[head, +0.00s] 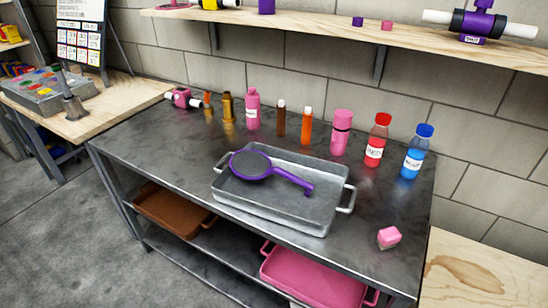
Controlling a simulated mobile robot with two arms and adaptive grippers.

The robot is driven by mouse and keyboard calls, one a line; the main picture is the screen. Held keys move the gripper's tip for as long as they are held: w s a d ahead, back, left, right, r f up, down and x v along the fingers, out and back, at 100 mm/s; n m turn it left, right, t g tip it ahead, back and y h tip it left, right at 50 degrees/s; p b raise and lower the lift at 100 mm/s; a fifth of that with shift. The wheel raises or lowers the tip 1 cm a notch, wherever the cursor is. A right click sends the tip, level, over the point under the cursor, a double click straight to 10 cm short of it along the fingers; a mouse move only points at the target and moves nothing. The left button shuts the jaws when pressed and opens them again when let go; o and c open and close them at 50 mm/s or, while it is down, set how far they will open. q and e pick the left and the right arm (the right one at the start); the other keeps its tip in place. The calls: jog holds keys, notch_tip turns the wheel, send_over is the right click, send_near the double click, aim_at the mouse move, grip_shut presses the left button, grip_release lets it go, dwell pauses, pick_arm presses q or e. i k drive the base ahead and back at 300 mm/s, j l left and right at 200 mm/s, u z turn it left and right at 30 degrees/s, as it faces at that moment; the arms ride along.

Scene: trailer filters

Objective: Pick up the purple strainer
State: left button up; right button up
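The purple strainer (251,165) lies in the grey metal tray (275,217) on the dark metal table. Its round dark mesh head is at the left, near the tray's left handle. Its purple handle (290,179) points to the right and ends in a short bent tip inside the tray. Nothing covers the strainer. Neither of my grippers shows in the head view.
Several bottles stand along the back of the table (150,138), including a red one (376,140) and a blue one (415,152). A pink cube (389,237) lies at the front right. A wall shelf (330,32) runs above. A pink tray (310,280) and a brown tray (165,212) sit below.

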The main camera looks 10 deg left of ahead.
aim_at(249, 164)
jog(key=z, duration=0.25)
jog(key=i+j+z, duration=0.15)
jog(key=j+z, duration=0.25)
jog(key=j, duration=0.2)
jog(key=j+z, duration=0.4)
jog(key=j, duration=0.2)
